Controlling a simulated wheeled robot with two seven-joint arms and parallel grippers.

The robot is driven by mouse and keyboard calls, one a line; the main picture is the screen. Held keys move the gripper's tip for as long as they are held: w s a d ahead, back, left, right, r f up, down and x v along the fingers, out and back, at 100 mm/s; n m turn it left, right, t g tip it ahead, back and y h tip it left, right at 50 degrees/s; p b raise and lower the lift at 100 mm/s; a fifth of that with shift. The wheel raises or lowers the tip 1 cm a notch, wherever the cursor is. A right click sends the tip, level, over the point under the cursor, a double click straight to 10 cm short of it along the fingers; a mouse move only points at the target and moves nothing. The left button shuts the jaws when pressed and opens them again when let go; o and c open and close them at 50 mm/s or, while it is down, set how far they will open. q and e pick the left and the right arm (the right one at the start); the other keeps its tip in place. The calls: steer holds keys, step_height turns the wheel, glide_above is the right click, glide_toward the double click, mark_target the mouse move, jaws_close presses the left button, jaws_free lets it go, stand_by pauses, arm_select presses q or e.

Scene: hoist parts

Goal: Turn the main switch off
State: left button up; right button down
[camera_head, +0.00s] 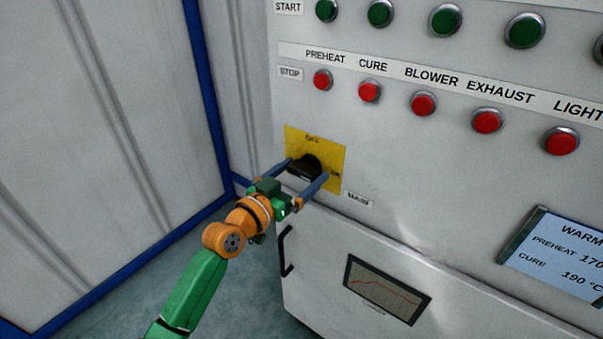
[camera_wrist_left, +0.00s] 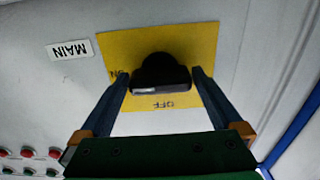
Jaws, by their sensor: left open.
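The main switch (camera_head: 306,167) is a black knob on a yellow plate (camera_head: 332,156) low on the left of the panel front. The plate has an OFF label at its top and an ON label at its right. In the left wrist view, turned over, the knob (camera_wrist_left: 161,73) has its bar lying crosswise, in line with the ON label. My left gripper (camera_head: 309,170) is open, with one finger on each side of the knob. In the left wrist view small gaps seem to show between fingers and knob; contact is unclear. My right gripper is not in view.
A row of red stop buttons (camera_head: 423,104) and green start buttons (camera_head: 380,14) sits above the switch. A MAIN label (camera_head: 359,199) is below right of the plate. Below are a black handle (camera_head: 285,252) and a chart window (camera_head: 387,289). A blue-edged wall (camera_head: 207,95) stands left.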

arm_select(q)
steer(key=shift+w+d, duration=0.15)
steer(key=shift+w, duration=0.05)
steer(key=c, duration=1.1)
steer(key=shift+o, duration=0.2)
